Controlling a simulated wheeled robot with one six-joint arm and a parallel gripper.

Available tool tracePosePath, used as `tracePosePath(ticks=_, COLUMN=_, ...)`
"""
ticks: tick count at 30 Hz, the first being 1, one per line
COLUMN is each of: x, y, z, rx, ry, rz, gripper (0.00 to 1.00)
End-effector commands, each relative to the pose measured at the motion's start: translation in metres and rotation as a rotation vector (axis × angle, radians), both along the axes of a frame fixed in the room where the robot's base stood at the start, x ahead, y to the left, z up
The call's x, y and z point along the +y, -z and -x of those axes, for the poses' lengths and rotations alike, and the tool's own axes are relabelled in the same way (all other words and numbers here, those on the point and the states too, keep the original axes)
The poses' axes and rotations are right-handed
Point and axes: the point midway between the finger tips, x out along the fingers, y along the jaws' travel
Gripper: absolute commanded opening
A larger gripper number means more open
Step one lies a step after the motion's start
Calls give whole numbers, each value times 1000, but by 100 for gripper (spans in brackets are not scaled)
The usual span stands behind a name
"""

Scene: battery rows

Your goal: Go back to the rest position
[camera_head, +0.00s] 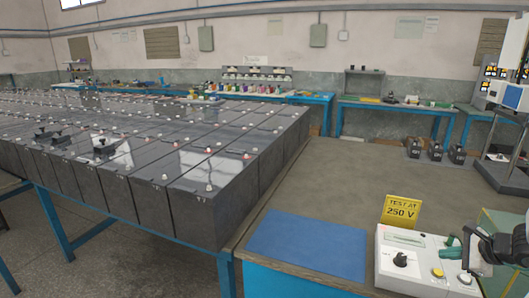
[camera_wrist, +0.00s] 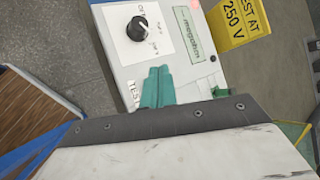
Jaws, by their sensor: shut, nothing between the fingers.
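My gripper (camera_wrist: 157,72) shows in the wrist view as two teal fingers side by side, shut and empty. They are over the front part of the white megohm tester (camera_wrist: 158,58), which has a black knob (camera_wrist: 137,28). In the head view my dark wrist comes in at the right edge, and the gripper (camera_head: 448,250) is at the tester's (camera_head: 388,273) right side. I cannot tell whether the fingers touch the tester. A yellow button (camera_head: 437,272) shows on it.
A yellow "TEST AT 250 V" sign (camera_head: 401,211) stands behind the tester. A blue mat (camera_head: 307,245) lies left of it. Rows of dark batteries (camera_head: 222,212) fill the bench at left. Several small black devices (camera_head: 436,151) stand farther back. The bench middle is clear.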

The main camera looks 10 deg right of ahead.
Motion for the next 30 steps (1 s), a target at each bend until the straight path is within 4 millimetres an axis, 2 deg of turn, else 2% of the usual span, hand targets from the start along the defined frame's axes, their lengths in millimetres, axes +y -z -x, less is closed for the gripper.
tracePosePath(ticks=3, x=31, y=-7, z=13, rx=20, ry=-150, rz=-8, gripper=0)
tracePosePath(ticks=11, x=142, y=-67, z=36, rx=82, ry=-688, rz=103, gripper=0)
tracePosePath(ticks=15, x=200, y=-100, z=62, rx=139, ry=-1002, rz=213, gripper=0)
tracePosePath(ticks=18, x=233, y=-121, z=86, rx=189, ry=-1214, rz=313, gripper=0)
tracePosePath(ticks=24, x=275, y=-157, z=134, rx=279, ry=-1571, rz=561, gripper=0)
tracePosePath(ticks=30, x=300, y=-187, z=168, rx=295, ry=-1808, rz=852, gripper=0)
